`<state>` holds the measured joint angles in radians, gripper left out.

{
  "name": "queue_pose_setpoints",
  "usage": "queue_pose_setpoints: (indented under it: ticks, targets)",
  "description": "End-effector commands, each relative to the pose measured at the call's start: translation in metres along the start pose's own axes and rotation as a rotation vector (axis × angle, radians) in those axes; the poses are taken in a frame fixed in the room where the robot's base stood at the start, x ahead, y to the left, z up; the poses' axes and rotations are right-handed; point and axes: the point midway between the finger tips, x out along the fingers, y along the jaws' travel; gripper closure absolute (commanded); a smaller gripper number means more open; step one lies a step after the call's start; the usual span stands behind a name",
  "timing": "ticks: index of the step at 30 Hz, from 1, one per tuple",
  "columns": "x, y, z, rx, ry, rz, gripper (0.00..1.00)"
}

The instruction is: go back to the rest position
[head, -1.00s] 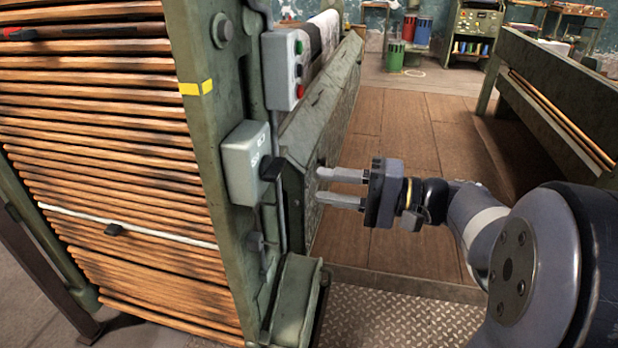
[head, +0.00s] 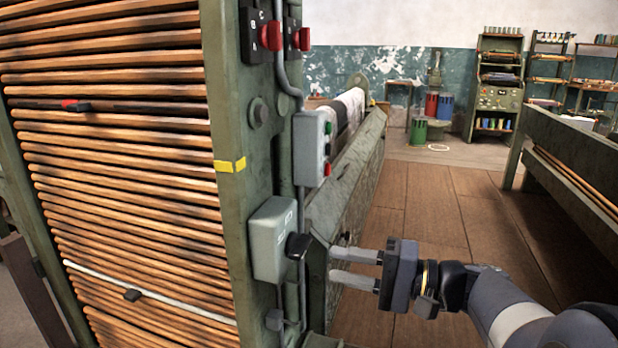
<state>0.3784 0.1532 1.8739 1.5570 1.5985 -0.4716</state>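My gripper (head: 356,266) is at the lower middle of the head view, its two fingers pointing left and apart with nothing between them. It is open. The fingertips are just right of the grey switch box (head: 270,240) with its black lever (head: 299,246), which is on the green machine post (head: 228,120). I see a gap between the fingers and the lever, though the depth is hard to judge. My arm reaches in from the lower right corner.
A button box (head: 309,150) and red-handled switches (head: 268,36) are on the post above. Wooden slats (head: 120,150) fill the left. A green bench (head: 570,150) stands at right. Wooden floor (head: 430,220) lies open between. Shelves (head: 497,85) and drums (head: 431,104) are behind.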

Motion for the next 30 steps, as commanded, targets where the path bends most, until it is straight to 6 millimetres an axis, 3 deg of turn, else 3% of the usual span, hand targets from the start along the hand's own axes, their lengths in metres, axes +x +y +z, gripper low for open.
queue_pose_setpoints:
  ticks: [9,15,30]
  targets:
    - [0.046,0.001,0.001,-0.002,-0.004,-0.001,0.66]
    - [0.065,0.001,0.001,0.0,-0.002,0.0,0.66]
    - [0.071,-0.001,0.0,0.005,0.001,0.0,0.66]
